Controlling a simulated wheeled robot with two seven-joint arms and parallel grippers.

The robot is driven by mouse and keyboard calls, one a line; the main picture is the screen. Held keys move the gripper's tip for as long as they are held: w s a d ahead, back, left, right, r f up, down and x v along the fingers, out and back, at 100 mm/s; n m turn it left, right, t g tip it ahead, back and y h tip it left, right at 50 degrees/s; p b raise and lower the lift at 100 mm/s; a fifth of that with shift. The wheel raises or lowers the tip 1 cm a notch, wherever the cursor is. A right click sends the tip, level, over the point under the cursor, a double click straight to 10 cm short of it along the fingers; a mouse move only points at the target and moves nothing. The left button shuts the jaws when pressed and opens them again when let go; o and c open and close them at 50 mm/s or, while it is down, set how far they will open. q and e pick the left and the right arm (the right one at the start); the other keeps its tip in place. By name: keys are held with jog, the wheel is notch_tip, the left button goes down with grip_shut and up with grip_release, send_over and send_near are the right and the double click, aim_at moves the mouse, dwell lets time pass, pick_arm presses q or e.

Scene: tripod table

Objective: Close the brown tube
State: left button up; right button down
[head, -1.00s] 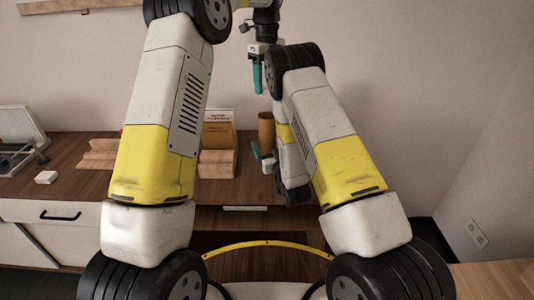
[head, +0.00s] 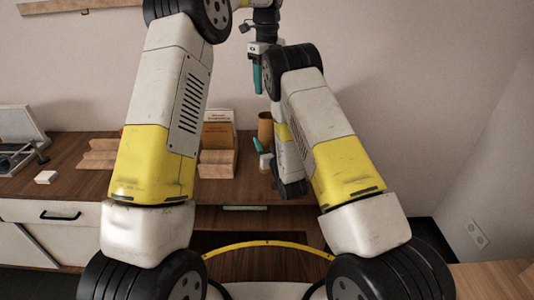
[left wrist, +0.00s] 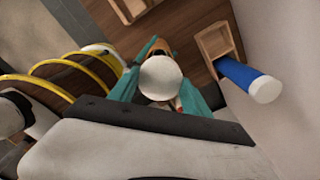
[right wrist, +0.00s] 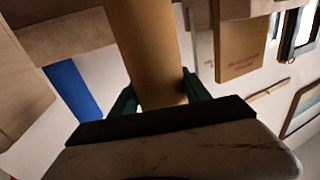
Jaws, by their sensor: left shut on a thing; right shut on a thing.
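The tube's mouth is not clearly visible.
A blue tube with a white end (left wrist: 245,78) is by a wooden holder (left wrist: 217,45); the blue tube also shows in the right wrist view (right wrist: 74,88). A wooden box with books (head: 218,150) stands left of the brown tube. A small white block (head: 46,177) lies farther left.

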aim_at(267, 97)
pick_arm(q)
jog(key=shift+f, duration=2.45)
jog(key=shift+f, duration=0.9)
jog(key=shift+f, duration=0.6)
jog(key=o, duration=1.5)
notch_tip(267, 97, up, 12)
